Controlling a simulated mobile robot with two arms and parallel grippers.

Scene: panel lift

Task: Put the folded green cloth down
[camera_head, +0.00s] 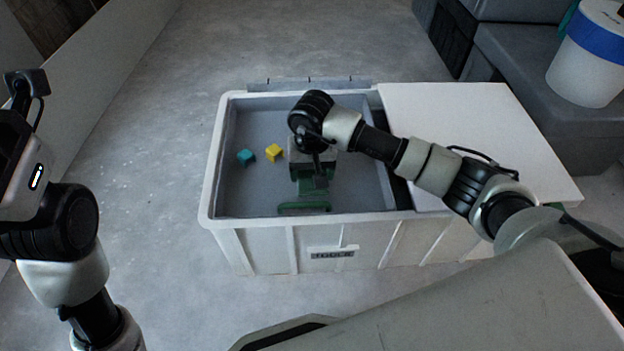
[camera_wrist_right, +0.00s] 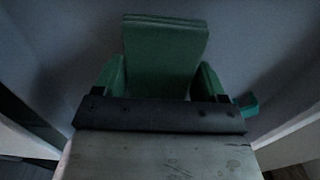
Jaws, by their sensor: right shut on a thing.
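The folded green cloth (camera_head: 304,208) is inside the white crate, near its front wall. It also shows in the right wrist view (camera_wrist_right: 166,58), upright in front of the gripper's palm. My right gripper (camera_head: 312,182) reaches down into the crate and is shut on the cloth, with a green finger on each side of it in the wrist view. I cannot tell whether the cloth touches the crate floor. My left arm is at the left edge of the head view; its fingertips are out of the picture.
The white crate (camera_head: 214,170) has a grey floor, with a teal block (camera_head: 246,157) and a yellow block (camera_head: 274,152) on the left. A white panel (camera_head: 470,125) covers its right part. A white bucket with a blue band (camera_head: 590,60) stands on grey cases at the right.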

